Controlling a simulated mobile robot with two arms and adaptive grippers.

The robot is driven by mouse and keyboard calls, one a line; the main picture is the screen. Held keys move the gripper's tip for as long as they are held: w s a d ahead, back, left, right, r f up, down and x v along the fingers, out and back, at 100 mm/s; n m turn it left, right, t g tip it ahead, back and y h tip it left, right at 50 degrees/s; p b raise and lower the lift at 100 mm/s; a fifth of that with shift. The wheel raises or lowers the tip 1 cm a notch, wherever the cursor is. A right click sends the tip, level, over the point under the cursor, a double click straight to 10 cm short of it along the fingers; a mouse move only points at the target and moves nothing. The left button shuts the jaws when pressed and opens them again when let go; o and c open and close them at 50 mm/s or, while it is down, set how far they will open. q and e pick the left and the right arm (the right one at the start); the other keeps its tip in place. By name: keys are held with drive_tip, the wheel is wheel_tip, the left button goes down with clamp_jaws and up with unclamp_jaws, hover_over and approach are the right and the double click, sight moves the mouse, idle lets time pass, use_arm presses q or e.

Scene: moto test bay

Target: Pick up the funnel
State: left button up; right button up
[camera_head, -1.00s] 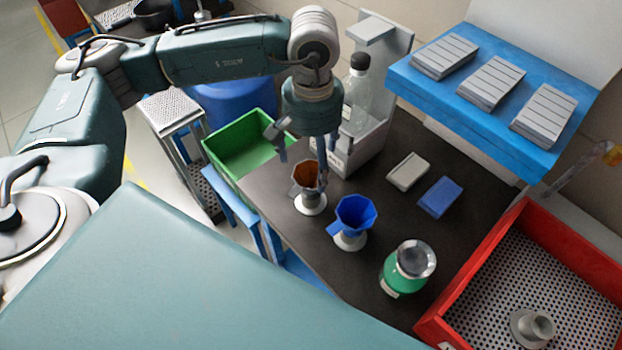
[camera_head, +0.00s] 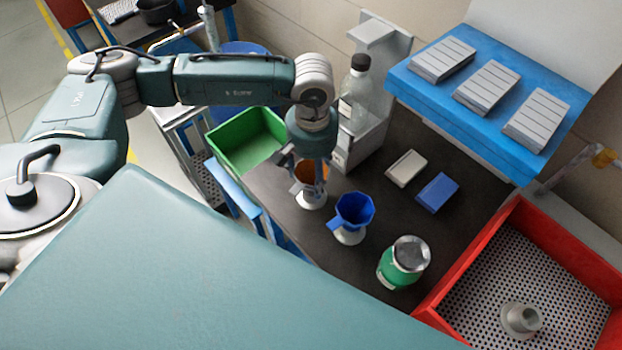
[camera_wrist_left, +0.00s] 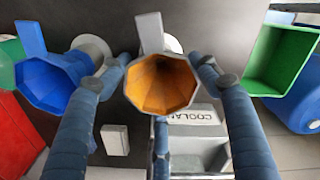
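The orange-lined funnel (camera_head: 312,173) sits on a white round stand on the dark table, partly hidden behind my left gripper (camera_head: 310,185). In the left wrist view the funnel (camera_wrist_left: 160,84) has an octagonal mouth, a grey outside and a grey tab. My left gripper (camera_wrist_left: 160,66) is open, with one finger on each side of the funnel; I cannot tell whether they touch it. A blue funnel (camera_head: 355,211) stands on its own white stand to the right; it also shows in the left wrist view (camera_wrist_left: 45,84). My right gripper is not in view.
A green bin (camera_head: 247,140) is left of the gripper. A clear bottle (camera_head: 355,95) stands in a grey holder behind it. A green jar (camera_head: 402,263), two small blocks and a red tray (camera_head: 468,255) are to the right. Bare table lies between them.

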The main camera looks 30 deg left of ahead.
use_arm(q)
drive_tip(key=c, duration=0.3)
drive_tip(key=shift+r, duration=0.1)
drive_tip(key=shift+r, duration=0.25)
wheel_tip(320, 180, up, 24)
drive_tip(key=b, duration=0.1)
drive_tip(key=shift+r, duration=0.15)
idle(0.3)
